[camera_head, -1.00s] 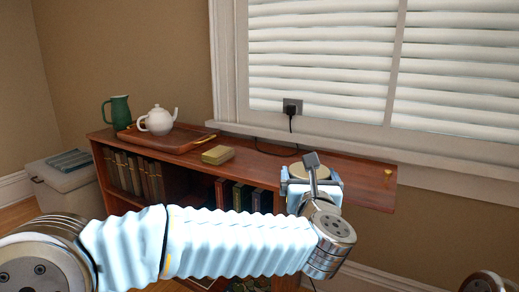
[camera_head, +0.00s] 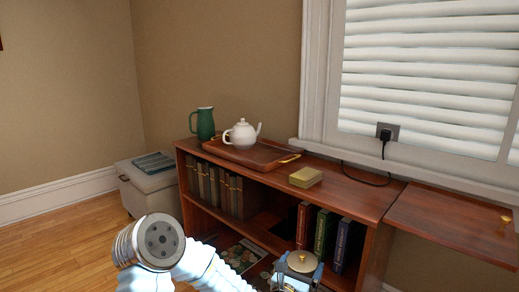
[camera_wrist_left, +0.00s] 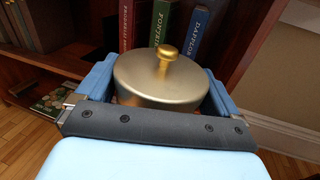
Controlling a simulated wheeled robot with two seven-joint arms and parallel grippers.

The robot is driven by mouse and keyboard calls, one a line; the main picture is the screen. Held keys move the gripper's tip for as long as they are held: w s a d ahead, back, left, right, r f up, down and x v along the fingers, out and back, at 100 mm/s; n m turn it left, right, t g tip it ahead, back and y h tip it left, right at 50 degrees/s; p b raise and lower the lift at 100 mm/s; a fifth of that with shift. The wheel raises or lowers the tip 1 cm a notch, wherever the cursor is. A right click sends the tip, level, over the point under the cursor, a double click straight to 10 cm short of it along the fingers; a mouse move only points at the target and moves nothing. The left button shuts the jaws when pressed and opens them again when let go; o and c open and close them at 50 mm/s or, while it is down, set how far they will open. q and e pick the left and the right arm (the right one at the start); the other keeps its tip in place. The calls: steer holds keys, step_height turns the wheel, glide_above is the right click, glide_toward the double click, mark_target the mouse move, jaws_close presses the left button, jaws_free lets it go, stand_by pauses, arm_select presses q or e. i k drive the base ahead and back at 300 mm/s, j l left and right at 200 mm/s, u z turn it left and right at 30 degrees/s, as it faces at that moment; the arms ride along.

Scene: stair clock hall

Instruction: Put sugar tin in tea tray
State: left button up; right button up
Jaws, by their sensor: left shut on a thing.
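The sugar tin (camera_head: 302,261) is a round tin with a dull metal lid and a brass knob. My left gripper (camera_head: 298,278) is shut on it, low in front of the bookcase and below its top. In the left wrist view the tin (camera_wrist_left: 160,80) sits between the two blue fingers, seen from above; its lower body is mostly hidden. The tea tray (camera_head: 270,161) is a brown wooden tray with brass handles on the left part of the bookcase top. A white teapot (camera_head: 241,135) stands on it. My right gripper is not in view.
A green jug (camera_head: 203,124) stands behind the tray's left end. A small yellowish box (camera_head: 306,177) lies right of the tray. A cable hangs from the socket (camera_head: 387,132) onto the top. Books (camera_head: 325,232) fill shelves below. A wooden leaf (camera_head: 450,222) extends right.

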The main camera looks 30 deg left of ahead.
mark_target(241, 155)
steer(key=j+z, duration=0.2)
steer(key=j, duration=0.55)
steer(key=j+z, duration=0.2)
steer(key=j, duration=0.6)
steer(key=j+z, duration=0.15)
steer(key=j, duration=0.6)
steer(key=j+z, duration=0.2)
steer(key=j, duration=0.55)
steer(key=k, duration=0.05)
